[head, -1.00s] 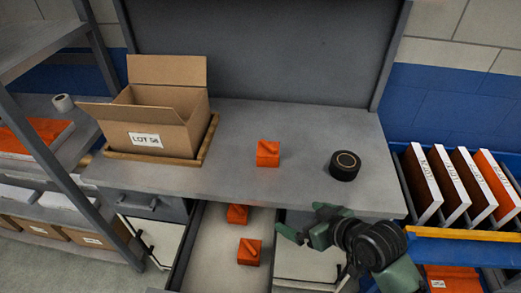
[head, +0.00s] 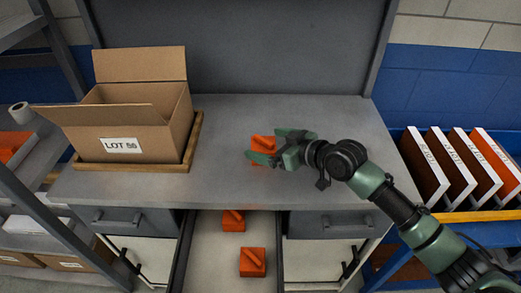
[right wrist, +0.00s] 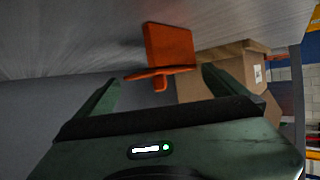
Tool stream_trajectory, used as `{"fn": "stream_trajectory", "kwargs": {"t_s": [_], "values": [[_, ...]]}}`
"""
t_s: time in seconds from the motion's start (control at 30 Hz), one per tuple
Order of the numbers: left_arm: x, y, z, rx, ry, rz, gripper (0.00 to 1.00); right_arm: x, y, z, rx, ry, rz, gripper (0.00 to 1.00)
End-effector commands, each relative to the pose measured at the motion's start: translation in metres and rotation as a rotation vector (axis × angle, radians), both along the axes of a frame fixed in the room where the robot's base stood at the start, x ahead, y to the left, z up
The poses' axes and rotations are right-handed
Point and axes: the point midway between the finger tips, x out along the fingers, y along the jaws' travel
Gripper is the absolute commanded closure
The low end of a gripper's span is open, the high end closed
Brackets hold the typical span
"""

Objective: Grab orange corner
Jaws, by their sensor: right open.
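An orange corner (head: 262,143) lies on the grey tabletop, partly hidden behind my right gripper in the head view. My right gripper (head: 269,148) is open and reaches over the table beside this corner. In the right wrist view the orange corner (right wrist: 168,48) appears ahead of the open fingers, roughly between them. I cannot tell whether they touch it. Two more orange corners, a farther one (head: 233,221) and a nearer one (head: 252,262), lie in the open drawer (head: 208,262) below the tabletop. My left gripper is not in view.
An open cardboard box (head: 150,138) labelled LOT stands in a wooden tray (head: 193,143) on the table's left. A rack of upright panels (head: 455,165) stands at the right. A shelf unit is at the left. The tabletop between box and gripper is clear.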

Motion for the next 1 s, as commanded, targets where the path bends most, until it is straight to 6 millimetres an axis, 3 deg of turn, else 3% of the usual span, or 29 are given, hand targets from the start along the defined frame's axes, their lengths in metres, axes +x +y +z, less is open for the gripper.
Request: {"fn": "stream_trajectory", "kwargs": {"t_s": [0.27,0.53,0.57,0.73,1.0], "values": [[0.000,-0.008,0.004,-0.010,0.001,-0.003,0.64,0.024,0.028,-0.014,0.000,0.000,0.001,0.00],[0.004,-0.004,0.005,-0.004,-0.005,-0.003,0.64,0.026,0.031,-0.017,0.000,0.001,0.001,0.00],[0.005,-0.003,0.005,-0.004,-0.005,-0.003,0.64,0.026,0.030,-0.017,0.000,0.001,0.001,0.03],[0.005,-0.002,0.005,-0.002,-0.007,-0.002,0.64,0.026,0.030,-0.017,-0.001,0.000,0.001,0.50],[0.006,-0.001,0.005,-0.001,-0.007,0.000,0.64,0.026,0.030,-0.015,0.000,0.000,0.001,0.52]]}}
